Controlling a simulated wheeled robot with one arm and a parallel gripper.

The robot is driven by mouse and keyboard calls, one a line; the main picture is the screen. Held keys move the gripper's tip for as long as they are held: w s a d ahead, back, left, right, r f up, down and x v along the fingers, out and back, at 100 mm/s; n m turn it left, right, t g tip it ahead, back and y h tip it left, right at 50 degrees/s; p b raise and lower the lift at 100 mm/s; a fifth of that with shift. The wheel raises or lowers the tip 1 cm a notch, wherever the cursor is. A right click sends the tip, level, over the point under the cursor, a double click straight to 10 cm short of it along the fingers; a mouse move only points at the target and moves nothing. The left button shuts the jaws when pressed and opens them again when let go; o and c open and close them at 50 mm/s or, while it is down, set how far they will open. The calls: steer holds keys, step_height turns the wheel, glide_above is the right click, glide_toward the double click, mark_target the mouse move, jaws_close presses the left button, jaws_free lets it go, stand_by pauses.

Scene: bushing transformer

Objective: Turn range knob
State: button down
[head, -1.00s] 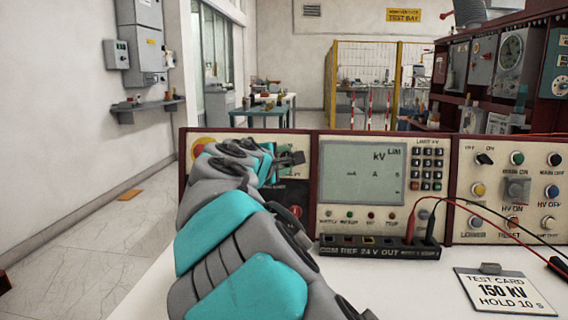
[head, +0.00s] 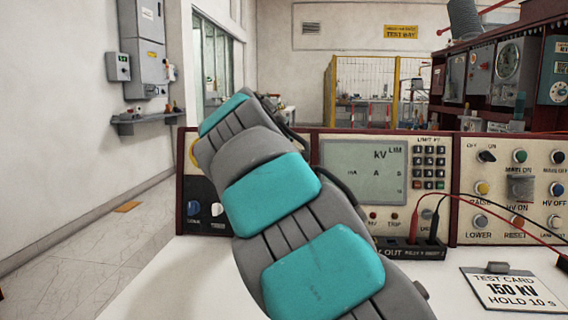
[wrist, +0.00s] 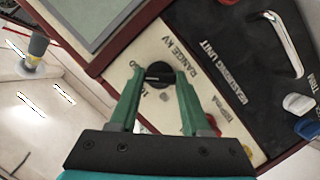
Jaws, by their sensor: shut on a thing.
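The range knob (wrist: 158,78) is a round black knob with a pale pointer line. It sits on a cream panel strip lettered RANGE KV in the wrist view. My gripper (wrist: 160,71) has its two green fingers on either side of the knob, shut on it. In the head view my arm covers the left part of the console, so the knob and my gripper are hidden there.
A black measuring unit panel (wrist: 235,75) with a metal handle (wrist: 283,44) lies beside the strip. Blue (head: 193,208) and white (head: 217,210) knobs sit low on the console's left. A display (head: 362,172) and test card (head: 510,290) are to the right.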

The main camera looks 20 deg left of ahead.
steer(key=shift+f+m+b, duration=0.15)
steer(key=shift+m+b, duration=0.3)
steer(key=shift+m, duration=0.55)
steer(key=shift+y, duration=0.3)
steer(key=shift+c, duration=1.8)
jaws_free()
steer(key=v, duration=0.7)
steer(key=shift+s+r, duration=0.25)
steer(key=shift+r, duration=0.2)
steer(key=shift+d, duration=0.1)
